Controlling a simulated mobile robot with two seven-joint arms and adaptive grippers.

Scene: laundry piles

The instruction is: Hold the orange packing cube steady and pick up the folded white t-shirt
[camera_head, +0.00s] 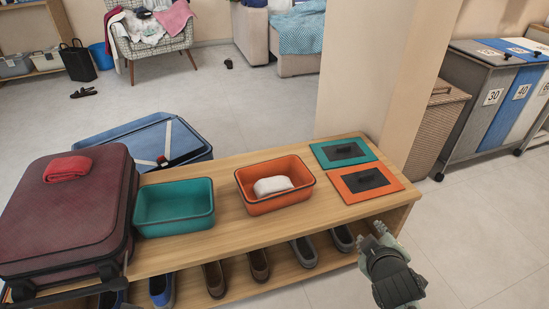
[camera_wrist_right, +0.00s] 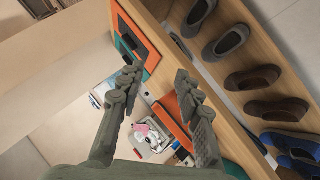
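The orange packing cube (camera_head: 278,203) is an open box on the wooden bench top, right of the teal one. The folded white t-shirt (camera_head: 272,186) lies inside it as a small white bundle. In the right wrist view the orange cube (camera_wrist_right: 172,122) shows partly behind a finger; I cannot make out the shirt there. My right gripper (camera_head: 372,235) is beside the bench's front right edge, apart from the cube. The right wrist view shows its two fingers (camera_wrist_right: 157,77) spread with nothing between them. My left gripper is not in view.
A teal packing cube (camera_head: 174,222) and a maroon suitcase (camera_head: 65,212) with a red folded cloth (camera_head: 68,168) are on the left. Orange (camera_head: 366,185) and teal (camera_head: 343,153) flat lids lie at the bench's right end, near a pillar (camera_head: 380,75). Shoes (camera_head: 260,264) fill the shelf below.

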